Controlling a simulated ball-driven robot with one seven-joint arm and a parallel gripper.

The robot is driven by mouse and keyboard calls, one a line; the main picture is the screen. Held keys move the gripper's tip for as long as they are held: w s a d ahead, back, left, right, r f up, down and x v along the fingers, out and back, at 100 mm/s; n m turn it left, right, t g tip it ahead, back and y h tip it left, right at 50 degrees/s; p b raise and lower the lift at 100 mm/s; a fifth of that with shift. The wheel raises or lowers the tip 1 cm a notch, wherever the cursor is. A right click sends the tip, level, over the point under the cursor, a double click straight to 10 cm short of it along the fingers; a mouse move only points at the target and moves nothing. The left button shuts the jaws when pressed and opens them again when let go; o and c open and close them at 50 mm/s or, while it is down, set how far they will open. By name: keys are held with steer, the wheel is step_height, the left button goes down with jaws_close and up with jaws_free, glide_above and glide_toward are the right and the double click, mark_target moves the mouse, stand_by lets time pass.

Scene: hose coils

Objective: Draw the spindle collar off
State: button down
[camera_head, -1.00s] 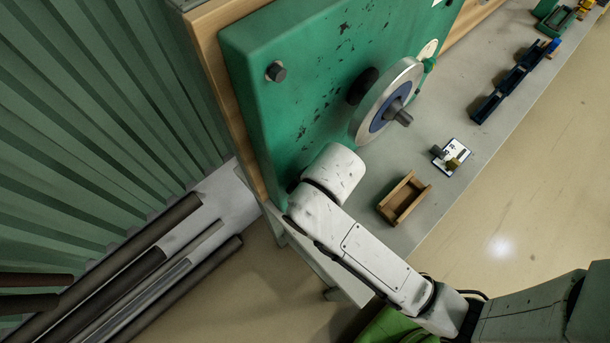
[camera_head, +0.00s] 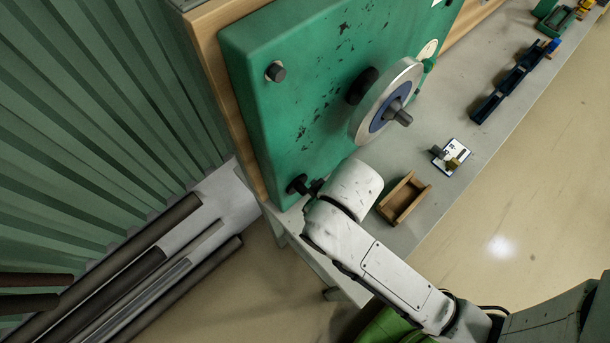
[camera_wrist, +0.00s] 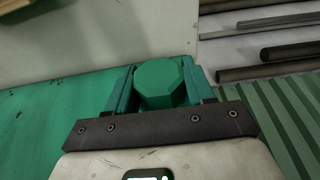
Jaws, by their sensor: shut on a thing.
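In the wrist view, a green eight-sided piece, which I take as the spindle collar (camera_wrist: 160,84), sits between the two green fingers of my gripper (camera_wrist: 159,70). The fingers are shut on its sides. In the head view my wrist hides the collar and most of my gripper. A dark round boss (camera_head: 296,184) shows low on the scuffed green panel (camera_head: 305,95), just left of my wrist. A small dark part lies between the boss and my wrist; I cannot tell whether the collar still touches the spindle.
A grey disc with a blue ring (camera_head: 388,108) stands out from the panel above my wrist. A wooden tray (camera_head: 404,198), a small white card (camera_head: 450,157) and a dark blue rack (camera_head: 513,78) lie on the grey bench. Several dark poles (camera_head: 130,270) lie at left.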

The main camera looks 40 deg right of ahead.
steer(key=shift+s, duration=0.2)
stand_by(0.3)
steer(key=shift+s, duration=2.45)
